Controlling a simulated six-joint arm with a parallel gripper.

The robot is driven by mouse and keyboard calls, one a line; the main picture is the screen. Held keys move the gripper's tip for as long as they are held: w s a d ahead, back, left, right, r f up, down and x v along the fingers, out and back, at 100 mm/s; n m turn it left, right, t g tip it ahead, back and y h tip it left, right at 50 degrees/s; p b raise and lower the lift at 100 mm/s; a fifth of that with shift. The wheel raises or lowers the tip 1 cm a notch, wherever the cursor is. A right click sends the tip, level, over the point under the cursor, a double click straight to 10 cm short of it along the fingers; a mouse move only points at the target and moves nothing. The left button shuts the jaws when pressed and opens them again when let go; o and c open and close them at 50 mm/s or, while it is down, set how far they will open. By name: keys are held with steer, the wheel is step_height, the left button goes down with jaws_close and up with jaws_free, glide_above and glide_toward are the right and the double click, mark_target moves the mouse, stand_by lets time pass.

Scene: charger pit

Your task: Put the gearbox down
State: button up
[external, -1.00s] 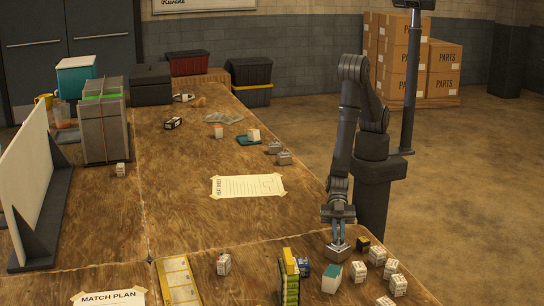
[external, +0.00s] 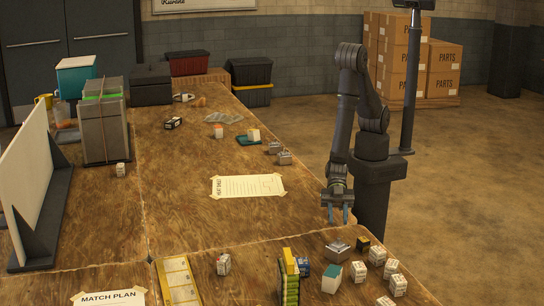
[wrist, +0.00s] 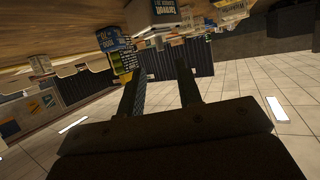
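The gearbox (external: 337,251), a small grey metal block with a raised top, sits on the wooden bench near its right edge in the external view. My gripper (external: 338,217) is above it, fingers pointing down and apart. The gap between gripper and gearbox is clear, and nothing is held. In the wrist view, the two dark fingers of my gripper (wrist: 160,82) are spread with no part between them. I cannot pick out the gearbox in the wrist view.
A small black-and-yellow box (external: 363,243) and a teal-and-white box (external: 331,277) stand close to the gearbox. Several white boxes (external: 377,256) are to its right. A yellow stack (external: 289,277) and a blue box (external: 303,267) are to its left.

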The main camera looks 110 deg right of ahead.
mark_target(339, 239)
steer(key=v, duration=0.5)
steer(key=shift+d, duration=0.1)
steer(key=x, duration=1.2)
steer(key=shift+f, duration=0.15)
step_height(339, 239, up, 2)
steer(key=shift+r, duration=0.85)
steer(key=shift+f, duration=0.1)
